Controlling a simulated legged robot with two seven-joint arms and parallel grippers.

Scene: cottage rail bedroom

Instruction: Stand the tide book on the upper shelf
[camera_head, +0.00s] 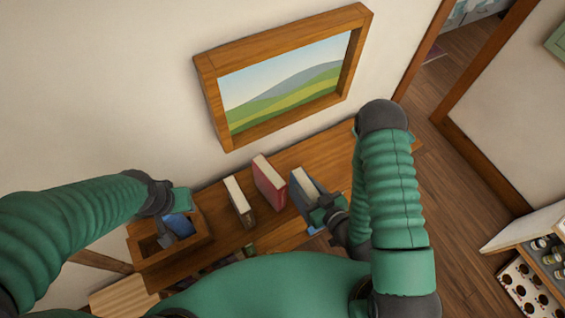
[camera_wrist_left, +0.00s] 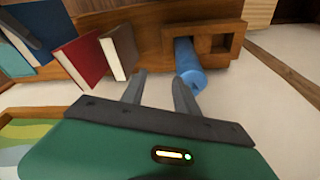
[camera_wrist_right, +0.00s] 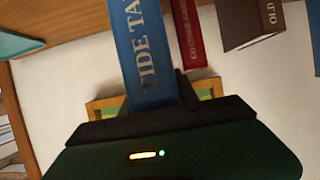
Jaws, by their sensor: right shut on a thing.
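The tide book (camera_head: 304,186) is blue with pale page edges. In the right wrist view its blue spine (camera_wrist_right: 145,50) shows the letters "TIDE TA". My right gripper (camera_head: 322,208) is shut on it from the front, beside the red book at the right part of the wooden shelf (camera_head: 290,240). The book is upright or nearly so; whether its bottom touches the shelf is hidden. The left wrist view shows the blue book (camera_wrist_left: 38,32) too. My left gripper (camera_wrist_left: 158,92) is open and empty, above the wooden box at the left.
A red book (camera_head: 269,182) and a brown book (camera_head: 239,202) stand left of the tide book. A wooden box (camera_head: 150,262) with a blue cylinder (camera_wrist_left: 188,65) is at the shelf's left. A framed picture (camera_head: 285,80) hangs on the wall above. Right of the tide book, my right arm hides part of the shelf.

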